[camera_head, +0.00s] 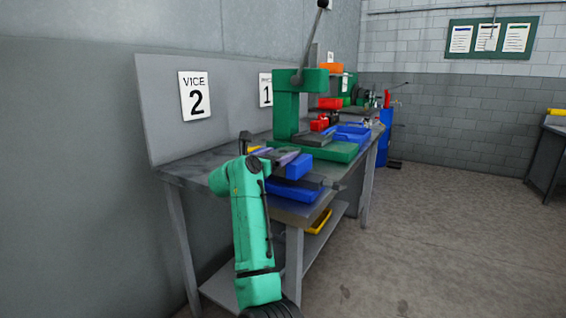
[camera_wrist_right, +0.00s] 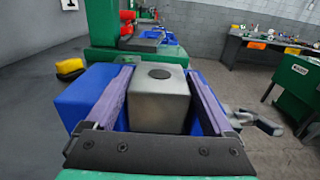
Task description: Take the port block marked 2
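A grey block (camera_wrist_right: 160,100) with a dark round spot on its top lies between the two fingers of my right gripper (camera_wrist_right: 160,84) in the right wrist view. The purple-lined fingers stand wide, one on each side of it. No number shows on the block. The block cannot be made out there. My left gripper is out of view.
A sign reading VICE 2 (camera_head: 196,96) hangs on the grey back panel. A green press (camera_head: 288,105) stands farther along the bench (camera_head: 198,168), with a blue tray (camera_head: 349,134) beside it. A yellow bin (camera_head: 319,221) is on the lower shelf. The floor at right is clear.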

